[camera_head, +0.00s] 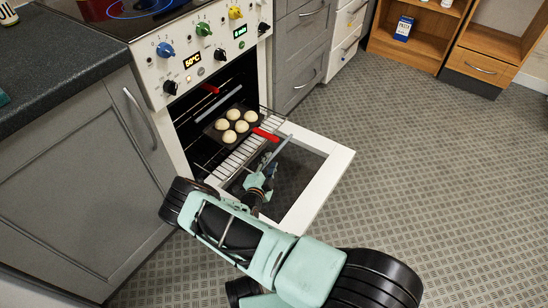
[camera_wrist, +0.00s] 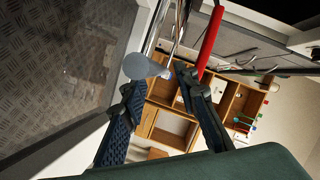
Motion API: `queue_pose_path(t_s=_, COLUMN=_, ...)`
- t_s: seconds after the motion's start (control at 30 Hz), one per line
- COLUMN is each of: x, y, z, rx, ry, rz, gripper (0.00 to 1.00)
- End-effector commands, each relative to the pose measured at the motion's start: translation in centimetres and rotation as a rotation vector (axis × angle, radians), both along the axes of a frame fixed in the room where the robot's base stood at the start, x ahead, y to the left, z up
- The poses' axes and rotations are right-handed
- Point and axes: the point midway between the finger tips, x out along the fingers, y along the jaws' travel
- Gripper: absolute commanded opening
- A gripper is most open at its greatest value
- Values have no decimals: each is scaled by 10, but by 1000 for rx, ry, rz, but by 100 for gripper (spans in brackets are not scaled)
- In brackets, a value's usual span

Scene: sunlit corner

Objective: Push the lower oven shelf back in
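The lower oven shelf (camera_head: 236,158), a pale wire rack, is pulled partly out over the lowered oven door (camera_head: 326,172). A red strip (camera_head: 265,135) shows near its outer end; a red bar also shows in the wrist view (camera_wrist: 210,40). A dark tray (camera_head: 207,131) with several pale buns sits in the oven opening, above the rack's inner part. My gripper (camera_head: 267,168) is over the door, close to the rack's outer end. Its fingers (camera_wrist: 158,82) are apart in the wrist view. A grey round-ended piece (camera_wrist: 140,66) shows between the tips; I cannot tell whether they touch it.
A second red strip (camera_head: 210,88) marks a higher shelf inside the oven. Grey cabinets (camera_head: 75,180) flank the oven on the left, with grey drawers (camera_head: 302,50) on the right. Wooden units (camera_head: 480,68) stand at the back right. The patterned floor (camera_head: 440,170) right of the door is clear.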

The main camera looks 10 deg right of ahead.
Motion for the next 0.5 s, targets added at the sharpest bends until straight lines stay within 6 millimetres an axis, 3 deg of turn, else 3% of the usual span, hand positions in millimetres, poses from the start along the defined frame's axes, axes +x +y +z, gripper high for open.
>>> queue_pose_path(t_s=0.2, x=31, y=-16, z=-10, rx=2, ry=-1, rz=-3, gripper=28)
queue_pose_path(t_s=0.5, x=43, y=-21, z=-10, rx=1, ry=0, rz=0, gripper=28)
